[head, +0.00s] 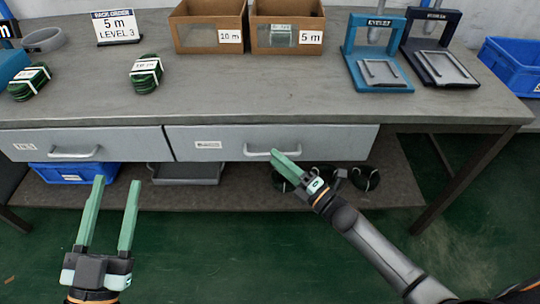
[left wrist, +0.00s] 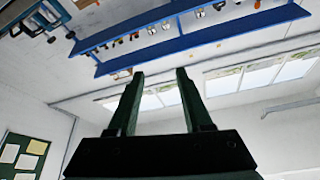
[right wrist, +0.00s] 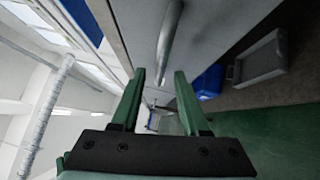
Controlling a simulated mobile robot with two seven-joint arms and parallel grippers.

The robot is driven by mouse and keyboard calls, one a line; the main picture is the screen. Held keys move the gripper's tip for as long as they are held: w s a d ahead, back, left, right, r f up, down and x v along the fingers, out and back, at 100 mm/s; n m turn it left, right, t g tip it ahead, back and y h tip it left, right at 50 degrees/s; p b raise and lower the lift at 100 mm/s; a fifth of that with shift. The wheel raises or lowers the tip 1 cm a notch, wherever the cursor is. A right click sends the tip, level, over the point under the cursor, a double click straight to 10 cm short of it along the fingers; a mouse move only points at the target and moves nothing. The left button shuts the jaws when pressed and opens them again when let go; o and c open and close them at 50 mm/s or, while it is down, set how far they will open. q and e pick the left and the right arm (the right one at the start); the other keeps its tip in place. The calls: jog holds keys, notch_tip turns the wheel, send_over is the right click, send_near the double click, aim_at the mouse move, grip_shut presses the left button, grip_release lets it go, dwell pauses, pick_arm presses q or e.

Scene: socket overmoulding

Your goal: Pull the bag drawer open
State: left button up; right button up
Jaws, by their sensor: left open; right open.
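Two grey drawers sit under the bench top, a left drawer (head: 120,140) and a right drawer (head: 340,138), both shut. Each has a small front label, too small to read. The right drawer's bar handle (head: 256,153) is partly covered by my right gripper (head: 274,154). In the right wrist view the handle (right wrist: 170,40) is just beyond the tips of my open right gripper (right wrist: 160,71); I cannot tell whether they touch. The left drawer has its own handle (head: 75,154). My left gripper (head: 117,183) is open and empty, in front of the left drawer and pointing up.
On the bench (head: 240,98) stand two cardboard boxes (head: 208,27), green coil bundles (head: 146,74), a sign (head: 116,27) and two presses (head: 378,55). On the lower shelf are a blue bin (head: 72,174), a grey tray (head: 190,174) and dark coils (head: 364,179).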

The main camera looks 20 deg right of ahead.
pick_arm(q)
jog(key=shift+s+d+r+m+t+h, duration=0.1)
jog(key=shift+s+r+m+t+h, duration=0.15)
jog(key=shift+r, duration=0.25)
jog(key=shift+s+a+r+m+h, duration=0.1)
jog(key=shift+s+r+m+h, duration=0.1)
jog(key=shift+r+h, duration=0.2)
jog(key=shift+s+d+r+m+t+h, duration=0.15)
jog(key=shift+s+r+h, duration=0.1)
jog(key=shift+r, duration=0.3)
pick_arm(e)
jog(key=shift+x, duration=1.75)
grip_shut()
